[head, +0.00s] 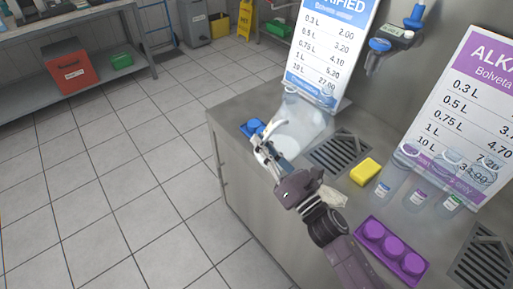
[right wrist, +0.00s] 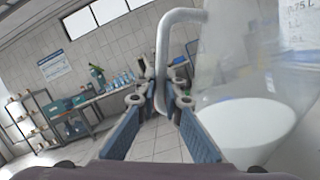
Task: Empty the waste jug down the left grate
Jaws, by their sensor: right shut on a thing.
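The waste jug (head: 305,112) is clear, with a whitish lower part, near the left end of the steel counter. It also shows large at the right of the right wrist view (right wrist: 245,110), with its pale handle (right wrist: 163,55) running down between my fingers. My right gripper (head: 265,150) is shut on that handle; its blue finger pads also show in the wrist view (right wrist: 160,105). I cannot tell whether the jug touches the counter. The left grate (head: 340,152) is a dark slotted drain just right of the jug. My left gripper is not in view.
A blue item (head: 252,128) lies by the counter's left edge. Right of the left grate are a yellow sponge (head: 365,172), several clear bottles (head: 418,195), a purple tray (head: 392,250) and another grate (head: 487,255). A price sign (head: 325,50) stands behind the jug.

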